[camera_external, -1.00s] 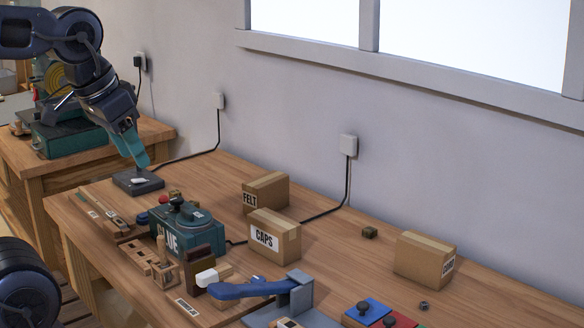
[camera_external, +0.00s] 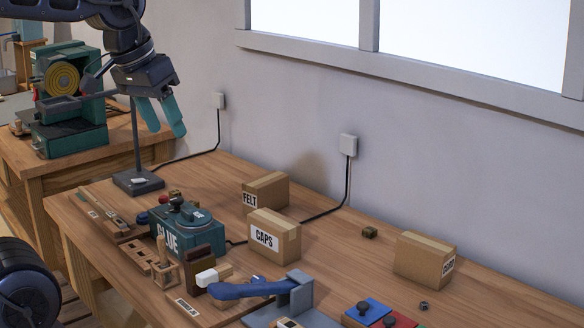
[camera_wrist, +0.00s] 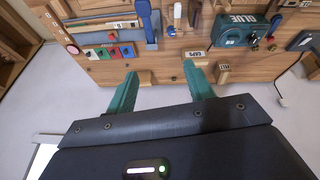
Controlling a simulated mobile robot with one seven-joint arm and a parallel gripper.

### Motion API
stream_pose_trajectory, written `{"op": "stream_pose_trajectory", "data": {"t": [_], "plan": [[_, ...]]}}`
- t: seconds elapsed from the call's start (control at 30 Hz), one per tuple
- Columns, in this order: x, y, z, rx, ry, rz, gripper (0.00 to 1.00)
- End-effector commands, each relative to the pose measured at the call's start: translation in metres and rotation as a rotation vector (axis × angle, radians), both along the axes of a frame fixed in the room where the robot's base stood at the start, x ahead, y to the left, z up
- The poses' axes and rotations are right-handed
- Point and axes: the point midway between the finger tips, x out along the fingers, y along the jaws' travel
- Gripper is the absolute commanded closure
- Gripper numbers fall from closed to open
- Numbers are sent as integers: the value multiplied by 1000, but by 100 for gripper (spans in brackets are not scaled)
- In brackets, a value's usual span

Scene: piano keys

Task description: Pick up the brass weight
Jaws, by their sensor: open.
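A small dark, brass-toned block (camera_external: 370,232) lies on the workbench between the caps box and the box at the right. It looks like the brass weight, but it is too small to be sure. My gripper (camera_external: 168,132) is open and empty, high above the back left of the bench and far to the left of the block. In the wrist view the two teal fingers of my gripper (camera_wrist: 160,70) stand apart with nothing between them.
The felt box (camera_external: 265,191), caps box (camera_external: 274,236) and another carton (camera_external: 425,260) stand on the workbench (camera_external: 335,262). A dark stand (camera_external: 138,181) with an upright post is below my gripper. The glue pot (camera_external: 185,232) is in front. Bare wood surrounds the small block.

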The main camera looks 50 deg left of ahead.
Motion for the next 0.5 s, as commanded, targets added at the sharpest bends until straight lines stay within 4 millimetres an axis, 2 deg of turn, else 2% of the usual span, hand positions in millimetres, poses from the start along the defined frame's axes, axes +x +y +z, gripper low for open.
{"op": "stream_pose_trajectory", "data": {"t": [0.03,0.2,0.5], "plan": [[15,0,4,-15,13,25,47],[61,1,16,-69,48,118,47],[147,7,24,-162,114,286,47]]}}
